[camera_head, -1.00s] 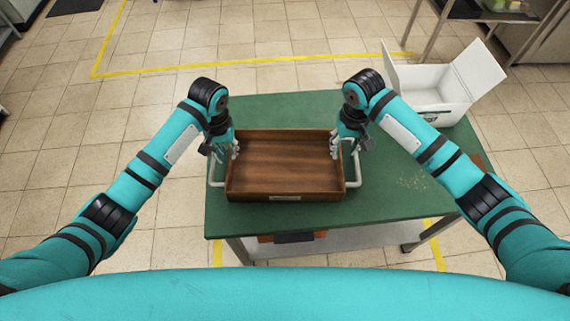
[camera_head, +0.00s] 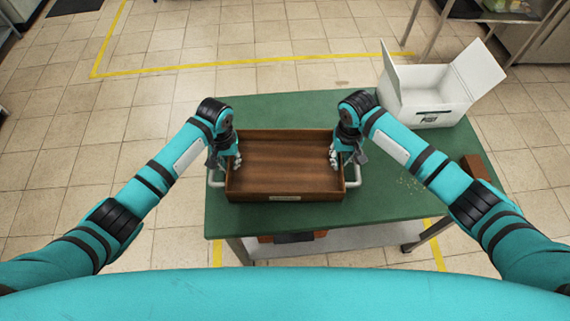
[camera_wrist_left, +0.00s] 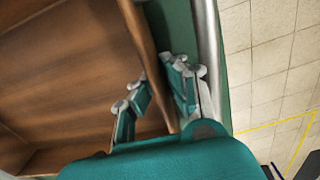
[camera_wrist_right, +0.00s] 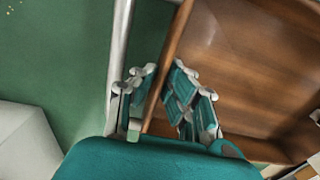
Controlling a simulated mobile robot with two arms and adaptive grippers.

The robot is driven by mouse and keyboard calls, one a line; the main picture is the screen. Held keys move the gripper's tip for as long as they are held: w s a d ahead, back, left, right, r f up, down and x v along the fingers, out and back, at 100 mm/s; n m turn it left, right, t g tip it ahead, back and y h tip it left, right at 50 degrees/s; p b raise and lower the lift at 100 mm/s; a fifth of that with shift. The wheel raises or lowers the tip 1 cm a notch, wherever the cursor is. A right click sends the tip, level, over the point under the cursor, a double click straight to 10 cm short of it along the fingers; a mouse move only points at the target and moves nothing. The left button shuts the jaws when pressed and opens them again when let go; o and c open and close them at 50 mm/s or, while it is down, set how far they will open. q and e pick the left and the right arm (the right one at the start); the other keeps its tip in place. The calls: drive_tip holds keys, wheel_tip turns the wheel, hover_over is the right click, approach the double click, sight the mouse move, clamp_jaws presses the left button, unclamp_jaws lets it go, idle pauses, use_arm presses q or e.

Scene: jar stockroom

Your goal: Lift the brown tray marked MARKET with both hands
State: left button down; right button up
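The brown wooden tray (camera_head: 285,197) lies flat on the green table, with a white bar handle at each side. A small pale label (camera_head: 285,198) is on its near wall; its lettering is too small to read. My left gripper (camera_head: 230,162) is over the left wall. In the left wrist view, its open fingers (camera_wrist_left: 158,78) straddle that wall, one inside the tray, one between wall and handle (camera_wrist_left: 211,60). My right gripper (camera_head: 341,160) is over the right wall. In the right wrist view, its open fingers (camera_wrist_right: 160,78) straddle that wall likewise, beside the handle (camera_wrist_right: 118,45). The tray looks empty.
The green table (camera_head: 300,105) has bare room behind and right of the tray. A white open box (camera_head: 430,88) stands at its back right corner. A brown object (camera_head: 475,168) shows at the right edge, partly hidden by my right arm. Tiled floor surrounds the table.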

sight(229, 158)
use_arm(q)
drive_tip(key=shift+r, duration=0.15)
use_arm(e)
drive_tip(key=shift+r, duration=0.15)
clamp_jaws()
